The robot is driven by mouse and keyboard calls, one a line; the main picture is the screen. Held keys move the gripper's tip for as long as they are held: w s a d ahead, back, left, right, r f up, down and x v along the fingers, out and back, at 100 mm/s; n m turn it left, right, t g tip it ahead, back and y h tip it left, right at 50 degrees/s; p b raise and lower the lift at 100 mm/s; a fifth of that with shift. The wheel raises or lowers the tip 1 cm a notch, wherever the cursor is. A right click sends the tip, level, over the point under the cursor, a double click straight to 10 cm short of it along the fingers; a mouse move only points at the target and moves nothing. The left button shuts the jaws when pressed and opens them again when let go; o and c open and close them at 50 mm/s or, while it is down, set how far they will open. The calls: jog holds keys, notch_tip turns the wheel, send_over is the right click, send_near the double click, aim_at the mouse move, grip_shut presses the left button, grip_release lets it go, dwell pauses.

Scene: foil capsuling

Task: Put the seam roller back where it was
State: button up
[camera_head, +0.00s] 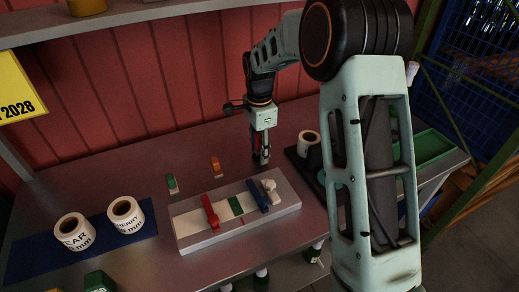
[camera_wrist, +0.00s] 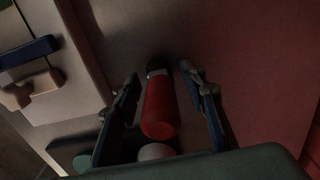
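My gripper (camera_head: 261,160) points down at the table behind the capsule board, near its right end. In the wrist view my gripper (camera_wrist: 160,82) has its fingers spread on either side of a red cylinder (camera_wrist: 160,108) with a black end. The cylinder looks like the seam roller's handle, and dark gaps show between it and both fingers. A pale round piece (camera_wrist: 155,152) shows at its near end, partly cut off by the gripper body. In the head view the roller is mostly hidden by the gripper; I cannot tell whether it touches the table.
A pale board (camera_head: 190,240) with red, green and blue pieces lies in front of my gripper. Label rolls (camera_head: 75,232) stand on a blue mat (camera_head: 30,262) at left. A dark tray (camera_head: 300,165) with another roll (camera_head: 308,143) is at right. Small orange (camera_head: 215,165) and green (camera_head: 172,183) pieces stand behind the board.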

jog(key=shift+r, duration=3.95)
jog(key=shift+r, duration=0.1)
